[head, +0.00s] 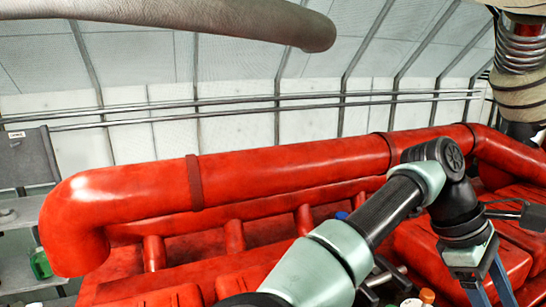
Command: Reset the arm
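My arm reaches from the bottom middle up to the right, bends at a dark joint and then points down. The end of my arm, with my gripper (482,285), is at the lower right, in front of the red engine (270,175).
A thick red pipe runs along the engine's top behind my arm. A wrapped pipe (520,75) hangs at upper right, and a grey-brown pipe (200,12) crosses the top. A green bottle (40,263) stands on a shelf at left. Small caps (427,296) show at the bottom.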

